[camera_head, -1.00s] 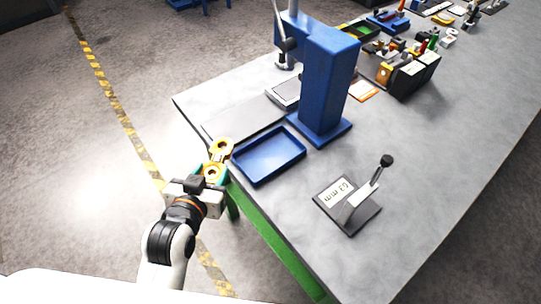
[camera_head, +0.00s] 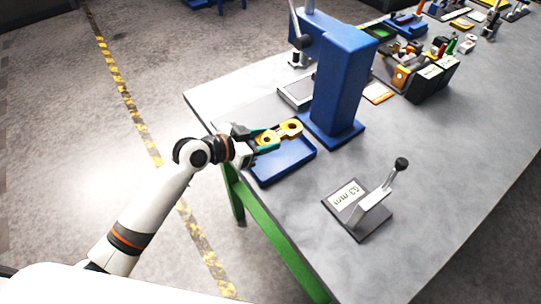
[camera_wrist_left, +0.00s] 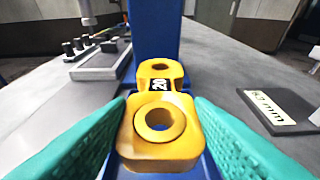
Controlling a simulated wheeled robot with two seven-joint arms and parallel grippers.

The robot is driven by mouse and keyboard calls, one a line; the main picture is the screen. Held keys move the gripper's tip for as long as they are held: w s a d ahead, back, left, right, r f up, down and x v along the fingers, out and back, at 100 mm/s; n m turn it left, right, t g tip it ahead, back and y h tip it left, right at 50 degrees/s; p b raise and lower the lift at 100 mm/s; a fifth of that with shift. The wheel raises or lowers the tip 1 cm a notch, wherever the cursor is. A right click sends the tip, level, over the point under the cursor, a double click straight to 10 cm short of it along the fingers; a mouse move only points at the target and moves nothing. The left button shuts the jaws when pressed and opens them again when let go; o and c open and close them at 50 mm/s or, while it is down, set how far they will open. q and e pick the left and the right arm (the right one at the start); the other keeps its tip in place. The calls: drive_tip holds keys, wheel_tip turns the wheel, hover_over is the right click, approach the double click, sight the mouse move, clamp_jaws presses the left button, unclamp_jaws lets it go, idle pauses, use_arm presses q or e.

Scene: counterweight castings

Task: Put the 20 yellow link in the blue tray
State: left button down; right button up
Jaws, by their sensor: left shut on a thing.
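The yellow link (camera_head: 291,128) has two ringed ends and a black label reading 20, which shows in the left wrist view (camera_wrist_left: 157,86). My left gripper (camera_head: 266,138) has teal fingers and is shut on the near end of the link. It holds the link over the blue tray (camera_head: 290,172); the gap between link and tray is hard to judge. In the left wrist view the teal fingers (camera_wrist_left: 158,140) lie on both sides of the near ring, and blue tray surface shows below. My right gripper is not in view.
A blue press (camera_head: 343,85) stands just behind the tray. Dark boxes (camera_head: 425,80) and small parts crowd the back.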

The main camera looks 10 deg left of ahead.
sight(264, 164)
use_arm(q)
wheel_tip(264, 164, down, 7)
drive_tip(key=shift+f, duration=0.1)
idle(0.3)
drive_tip(key=shift+f, duration=0.15)
drive_tip(key=c, duration=0.7)
unclamp_jaws()
